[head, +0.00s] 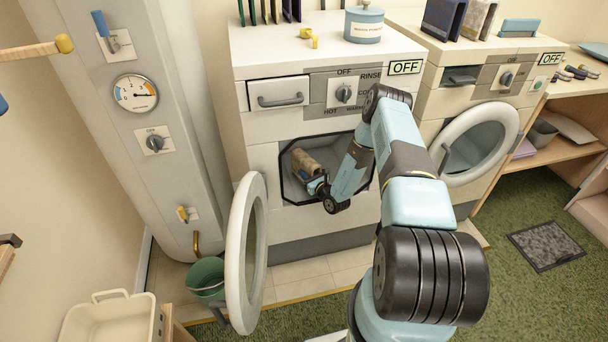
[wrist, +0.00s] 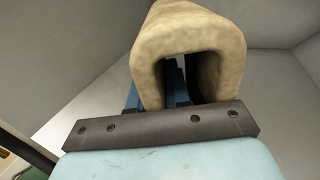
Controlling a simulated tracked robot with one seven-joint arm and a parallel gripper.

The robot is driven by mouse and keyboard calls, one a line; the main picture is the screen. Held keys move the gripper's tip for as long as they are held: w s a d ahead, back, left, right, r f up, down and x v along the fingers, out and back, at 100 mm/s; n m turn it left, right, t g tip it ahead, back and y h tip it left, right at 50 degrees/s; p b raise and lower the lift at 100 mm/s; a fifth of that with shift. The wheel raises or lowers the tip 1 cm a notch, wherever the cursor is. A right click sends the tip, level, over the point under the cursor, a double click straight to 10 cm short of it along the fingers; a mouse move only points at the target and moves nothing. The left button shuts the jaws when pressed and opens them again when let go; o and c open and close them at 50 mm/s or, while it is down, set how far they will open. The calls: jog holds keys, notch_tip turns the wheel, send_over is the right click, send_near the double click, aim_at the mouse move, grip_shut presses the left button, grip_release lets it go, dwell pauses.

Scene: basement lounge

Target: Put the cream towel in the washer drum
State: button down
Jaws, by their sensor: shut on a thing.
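The cream towel (head: 306,164) is a folded, tan-cream bundle just inside the opening of the left washer (head: 262,165). In the wrist view the towel (wrist: 190,38) arches over the blue fingers of my gripper (wrist: 160,88), with grey drum walls (wrist: 80,60) around it. My gripper (head: 312,180) is shut on the towel and reaches in through the washer opening. The fingertips are mostly hidden by the towel. The washer's round door (head: 246,250) stands wide open to the left. Whether the towel touches the drum floor cannot be told.
A second machine (head: 455,110) on the right has its round door (head: 480,143) open. A green bucket (head: 206,278) stands on the floor left of the open door. A cream basket (head: 110,322) is at the lower left. A blue-grey canister (head: 364,24) stands on the washer top.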

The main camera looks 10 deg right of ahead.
jog(key=c, duration=1.1)
grip_release()
jog(key=v, duration=1.2)
